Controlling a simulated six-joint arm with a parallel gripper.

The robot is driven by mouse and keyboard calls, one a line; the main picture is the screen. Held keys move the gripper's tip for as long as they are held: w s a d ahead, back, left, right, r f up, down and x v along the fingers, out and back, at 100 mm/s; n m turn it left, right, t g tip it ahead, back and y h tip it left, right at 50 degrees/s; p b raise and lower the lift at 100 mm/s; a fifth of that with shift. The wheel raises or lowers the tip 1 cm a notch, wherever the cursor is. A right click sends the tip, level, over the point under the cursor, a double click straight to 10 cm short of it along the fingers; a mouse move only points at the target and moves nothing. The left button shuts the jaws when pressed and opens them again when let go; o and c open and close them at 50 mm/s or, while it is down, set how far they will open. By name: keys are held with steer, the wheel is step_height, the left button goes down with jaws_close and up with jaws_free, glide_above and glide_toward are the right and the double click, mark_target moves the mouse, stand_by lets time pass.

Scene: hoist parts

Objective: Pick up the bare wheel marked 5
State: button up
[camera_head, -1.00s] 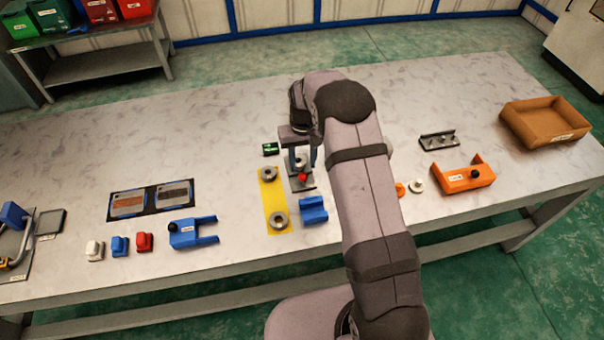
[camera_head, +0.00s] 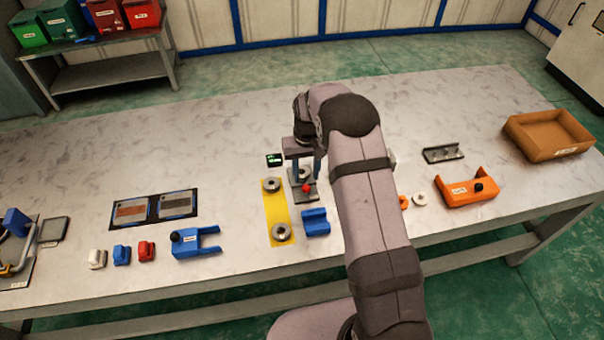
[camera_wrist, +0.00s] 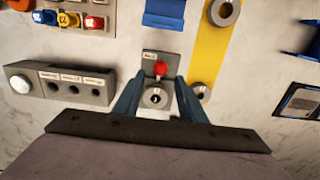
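Two grey wheels with centre holes lie on a yellow strip (camera_head: 277,216): a far wheel (camera_head: 271,185) and a near wheel (camera_head: 281,232). A grey fixture plate (camera_head: 301,196) with a red knob (camera_head: 307,188) stands right of the strip. A round grey part with a dark centre (camera_wrist: 154,98) sits on the plate in the wrist view. My gripper (camera_wrist: 160,88) is over the plate, with its two blue fingers on either side of this part and gaps showing. I cannot read a 5 on any wheel.
A blue block (camera_head: 315,222) is just in front of the plate. A small dark display (camera_head: 275,160) stands behind the strip. A grey box with holes (camera_wrist: 62,83) is left of my gripper in the wrist view. An orange bracket (camera_head: 466,191) and brown tray (camera_head: 547,136) are at right.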

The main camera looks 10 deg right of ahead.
stand_by(0.3)
steer(key=o, duration=0.7)
